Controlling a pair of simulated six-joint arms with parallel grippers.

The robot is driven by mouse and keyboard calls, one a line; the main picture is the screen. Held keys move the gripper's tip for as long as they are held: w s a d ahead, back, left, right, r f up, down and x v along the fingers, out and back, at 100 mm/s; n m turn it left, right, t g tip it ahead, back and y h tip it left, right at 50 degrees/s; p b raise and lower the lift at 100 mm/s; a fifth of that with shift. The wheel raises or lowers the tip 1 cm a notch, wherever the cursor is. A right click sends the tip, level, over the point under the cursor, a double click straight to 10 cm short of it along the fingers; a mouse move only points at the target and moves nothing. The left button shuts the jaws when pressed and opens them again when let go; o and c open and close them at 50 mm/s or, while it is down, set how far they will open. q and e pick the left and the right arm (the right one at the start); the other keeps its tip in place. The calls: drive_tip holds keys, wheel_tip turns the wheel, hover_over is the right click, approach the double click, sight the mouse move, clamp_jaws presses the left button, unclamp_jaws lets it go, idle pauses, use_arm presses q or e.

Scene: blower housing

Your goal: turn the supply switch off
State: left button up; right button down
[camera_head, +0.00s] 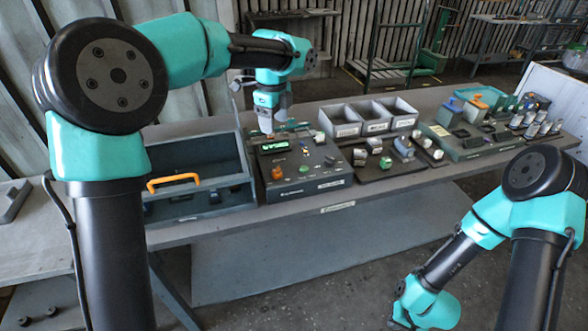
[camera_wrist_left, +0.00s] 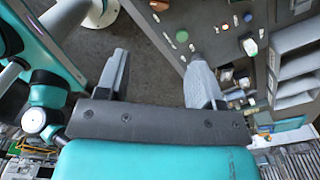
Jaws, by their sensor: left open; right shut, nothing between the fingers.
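A dark control box (camera_head: 305,187) stands on the bench in the head view. Its sloped top carries a small green-lit display (camera_head: 274,147), an orange-red knob (camera_head: 277,172) and several small switches and buttons. I cannot tell which one is the supply switch. My left gripper (camera_head: 266,130) hangs above the box's back left part, near the display, apparently touching nothing. In the left wrist view my left gripper (camera_wrist_left: 158,56) is open and empty, with the panel and its green button (camera_wrist_left: 182,36) beyond the right finger. My right arm hangs low at the right; its fingers are not visible.
Grey bins (camera_head: 345,122) stand behind right. A dark board with several small parts (camera_head: 398,158) and a further station (camera_head: 470,150) fill the bench to the right.

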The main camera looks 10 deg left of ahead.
sight(277, 168)
use_arm(q)
drive_tip(key=shift+a+f, duration=0.1)
wheel_tip(277, 168, down, 17)
drive_tip(key=shift+f, duration=0.15)
idle(0.9)
drive_tip(key=c, duration=0.9)
